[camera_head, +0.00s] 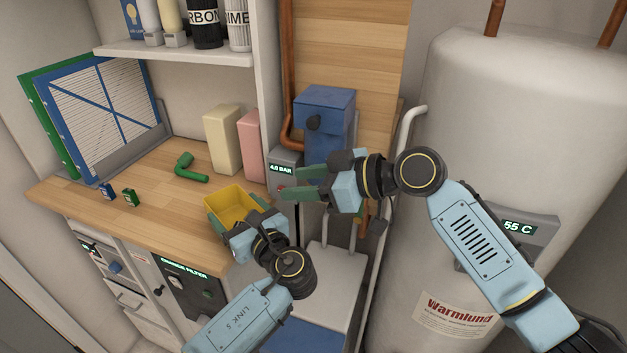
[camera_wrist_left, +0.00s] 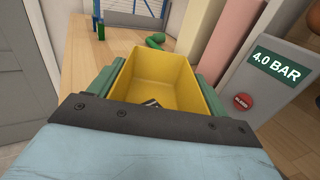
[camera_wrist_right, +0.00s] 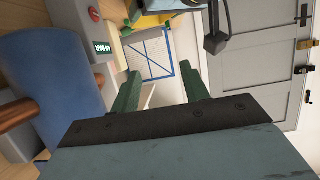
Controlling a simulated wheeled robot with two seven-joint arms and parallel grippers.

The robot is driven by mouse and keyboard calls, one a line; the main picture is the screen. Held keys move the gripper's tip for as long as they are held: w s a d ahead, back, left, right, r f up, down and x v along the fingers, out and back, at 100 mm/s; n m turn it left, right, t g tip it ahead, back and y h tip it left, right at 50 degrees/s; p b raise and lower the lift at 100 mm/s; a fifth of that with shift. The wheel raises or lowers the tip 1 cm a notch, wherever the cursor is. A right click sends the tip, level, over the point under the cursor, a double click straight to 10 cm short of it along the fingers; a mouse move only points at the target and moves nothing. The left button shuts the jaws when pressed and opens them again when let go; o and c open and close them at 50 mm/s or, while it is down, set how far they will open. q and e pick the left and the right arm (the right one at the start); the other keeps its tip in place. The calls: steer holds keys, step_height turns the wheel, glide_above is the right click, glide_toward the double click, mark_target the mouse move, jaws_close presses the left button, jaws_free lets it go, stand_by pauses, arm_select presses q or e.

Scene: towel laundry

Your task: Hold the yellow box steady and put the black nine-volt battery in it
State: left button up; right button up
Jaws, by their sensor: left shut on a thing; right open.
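The yellow box (camera_head: 231,204) is open at the top, at the front edge of the wooden counter. My left gripper (camera_head: 243,217) is shut on it, with a green finger against each side. In the left wrist view the yellow box (camera_wrist_left: 163,75) fills the space between the fingers. A small black thing with a light marking (camera_wrist_left: 152,104) lies inside, partly hidden by the near rim; it looks like the black nine-volt battery. My right gripper (camera_head: 308,184) is open and empty, to the right of the box. Its fingers also show apart in the right wrist view (camera_wrist_right: 160,85).
A small blue item (camera_head: 107,191) and a small green item (camera_head: 130,197) stand on the counter (camera_head: 160,220). Cream (camera_head: 222,138) and pink (camera_head: 250,145) blocks stand behind. A blue pump-like unit (camera_head: 322,115) is beyond my right gripper.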

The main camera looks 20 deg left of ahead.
steer(key=shift+v, duration=0.95)
arm_select(q)
steer(key=o, duration=1.1)
steer(key=shift+c, duration=0.2)
